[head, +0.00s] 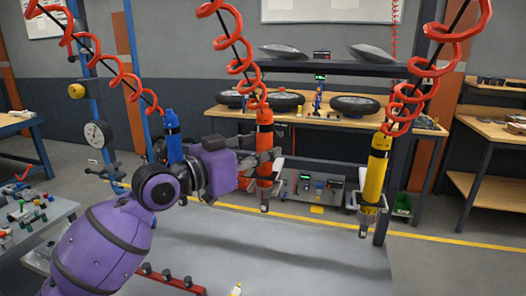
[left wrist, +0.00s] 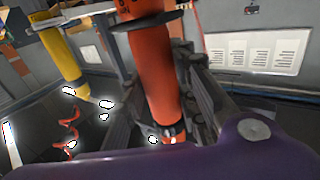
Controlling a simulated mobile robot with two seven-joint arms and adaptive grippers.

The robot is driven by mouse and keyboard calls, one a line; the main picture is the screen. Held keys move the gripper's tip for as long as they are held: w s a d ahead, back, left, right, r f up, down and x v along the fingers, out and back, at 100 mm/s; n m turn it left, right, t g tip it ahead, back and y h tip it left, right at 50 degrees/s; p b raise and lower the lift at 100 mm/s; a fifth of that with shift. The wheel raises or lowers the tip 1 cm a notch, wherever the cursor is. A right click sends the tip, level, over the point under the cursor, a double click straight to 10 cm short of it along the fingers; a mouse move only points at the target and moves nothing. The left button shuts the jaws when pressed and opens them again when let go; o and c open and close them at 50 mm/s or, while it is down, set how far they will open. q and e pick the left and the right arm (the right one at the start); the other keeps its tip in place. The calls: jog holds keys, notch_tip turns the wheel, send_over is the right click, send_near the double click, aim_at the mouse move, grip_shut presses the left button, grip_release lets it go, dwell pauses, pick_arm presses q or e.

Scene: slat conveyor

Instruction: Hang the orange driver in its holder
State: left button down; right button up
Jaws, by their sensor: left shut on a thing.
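The orange driver (head: 264,140) hangs upright below a red coiled hose in the middle of the head view. My left gripper (head: 262,164) comes in from the left and is shut on the driver's body. In the left wrist view the orange driver (left wrist: 152,72) fills the middle, with dark finger links of my left gripper beside it. Pale metal parts, perhaps the holder (head: 277,166), show just right of the driver; the gripper partly hides this area, so I cannot tell whether the driver is seated. My right gripper is not in view.
A blue driver (head: 172,140) hangs behind my left arm. A yellow driver (head: 377,165) stands upright at a metal holder (head: 367,203) to the right. A bench (head: 222,112) with wheels stands behind. The grey surface (head: 290,245) below the drivers is largely clear.

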pick_arm(q)
jog(key=shift+f+b, duration=0.3)
jog(key=shift+f, duration=0.6)
dwell(0.7)
dwell(0.4)
jog(key=shift+f, duration=0.35)
dwell(0.6)
jog(key=c, duration=1.3)
grip_release()
jog(key=shift+f, duration=0.2)
jog(key=v, duration=1.2)
jog(key=shift+r, duration=0.1)
